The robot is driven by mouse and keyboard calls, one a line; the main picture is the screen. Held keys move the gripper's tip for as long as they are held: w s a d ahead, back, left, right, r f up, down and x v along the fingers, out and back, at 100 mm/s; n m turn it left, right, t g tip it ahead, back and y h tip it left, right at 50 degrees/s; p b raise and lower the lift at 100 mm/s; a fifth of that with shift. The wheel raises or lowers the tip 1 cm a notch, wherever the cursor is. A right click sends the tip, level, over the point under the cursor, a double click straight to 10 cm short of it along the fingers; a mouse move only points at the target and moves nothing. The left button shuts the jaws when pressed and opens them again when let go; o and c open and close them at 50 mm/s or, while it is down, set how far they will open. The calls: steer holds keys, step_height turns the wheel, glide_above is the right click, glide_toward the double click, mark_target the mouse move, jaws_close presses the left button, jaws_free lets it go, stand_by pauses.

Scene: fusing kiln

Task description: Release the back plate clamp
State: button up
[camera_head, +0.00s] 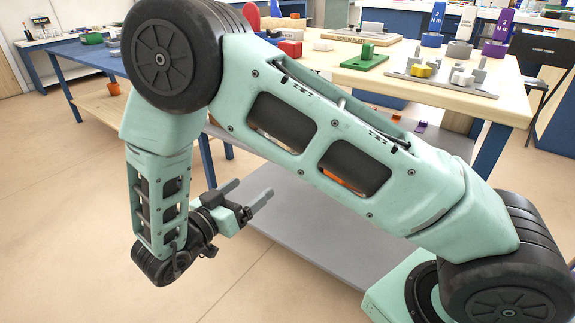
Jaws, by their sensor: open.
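My gripper (254,188) is open and empty. Its two grey fingers are apart, over the floor in front of the workbench (508,105) and below its top. At the bench's back edge is a light board (345,37) with small dark lettering that I cannot read for sure. A small grey fixture (372,27) stands on it. In front of it is a green plate with an upright piece (366,58). I cannot tell for sure which of these is the back plate clamp. My arm hides much of the bench's left part.
Blue, white and purple upright tools (497,32) stand at the bench's right rear. A grey tray (450,86) holds yellow and grey pieces. A grey lower shelf (330,240) is under the bench.

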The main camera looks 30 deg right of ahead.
steer(key=b+x, duration=0.3)
steer(key=x, duration=1.2)
steer(key=shift+d+b, duration=0.25)
steer(key=shift+b, duration=0.1)
steer(key=shift+w, duration=0.15)
